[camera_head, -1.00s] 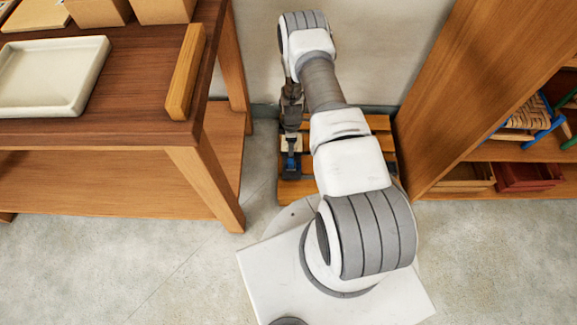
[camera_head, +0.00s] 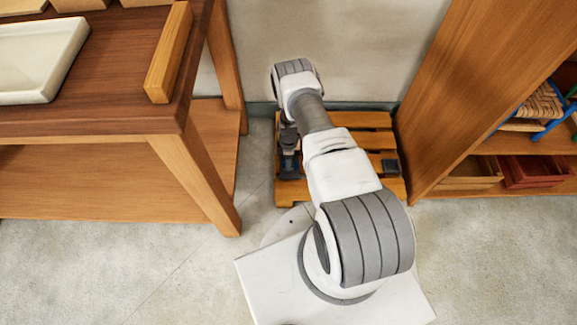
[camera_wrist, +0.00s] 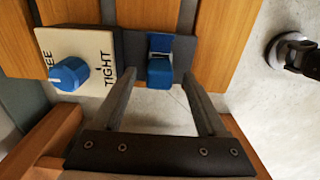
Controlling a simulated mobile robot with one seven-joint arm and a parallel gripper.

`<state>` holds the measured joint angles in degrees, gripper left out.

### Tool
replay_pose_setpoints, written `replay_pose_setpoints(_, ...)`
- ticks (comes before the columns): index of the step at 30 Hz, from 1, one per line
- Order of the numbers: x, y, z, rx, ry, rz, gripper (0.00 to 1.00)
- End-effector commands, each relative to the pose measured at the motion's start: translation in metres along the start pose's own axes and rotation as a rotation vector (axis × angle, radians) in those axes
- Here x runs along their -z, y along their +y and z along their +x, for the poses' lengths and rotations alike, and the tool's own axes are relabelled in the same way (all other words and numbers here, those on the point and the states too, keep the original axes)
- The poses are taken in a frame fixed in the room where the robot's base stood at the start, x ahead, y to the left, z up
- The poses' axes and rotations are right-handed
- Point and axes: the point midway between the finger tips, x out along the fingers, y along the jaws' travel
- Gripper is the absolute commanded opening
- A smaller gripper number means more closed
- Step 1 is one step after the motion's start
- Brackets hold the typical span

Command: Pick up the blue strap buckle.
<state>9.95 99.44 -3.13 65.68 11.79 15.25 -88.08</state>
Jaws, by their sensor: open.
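The blue strap buckle (camera_wrist: 159,70) sits on a dark grey mount on the wooden slats in the wrist view. It has a blue block in front and a blue and grey part behind. My gripper (camera_wrist: 158,76) is open, with one finger on either side of the buckle's front block. I cannot tell whether either finger touches it. In the head view, my gripper (camera_head: 288,142) is low over the slatted wooden piece (camera_head: 355,120), and it and my arm mostly hide the buckle.
Left of the buckle is a cream panel (camera_wrist: 90,45) with a blue knob (camera_wrist: 69,74) and the word TIGHT. A wooden table (camera_head: 110,118) stands at left with a cream tray (camera_head: 70,60). A wooden shelf unit (camera_head: 470,70) stands at right. The wall is close behind.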

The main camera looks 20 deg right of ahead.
Motion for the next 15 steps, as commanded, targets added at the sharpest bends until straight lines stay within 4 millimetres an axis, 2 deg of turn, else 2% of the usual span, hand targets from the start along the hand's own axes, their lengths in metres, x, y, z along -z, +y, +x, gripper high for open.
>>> replay_pose_setpoints(2,0.0003,0.001,0.007,-0.002,0.0,-0.001,0.75)
replay_pose_setpoints(9,0.0002,0.0008,0.0068,-0.002,0.0,-0.001,0.75)
replay_pose_setpoints(11,0.0002,0.0008,0.0068,-0.002,0.0,-0.001,0.66)
replay_pose_setpoints(15,0.0002,0.0008,0.0067,-0.002,0.0,-0.001,0.41)
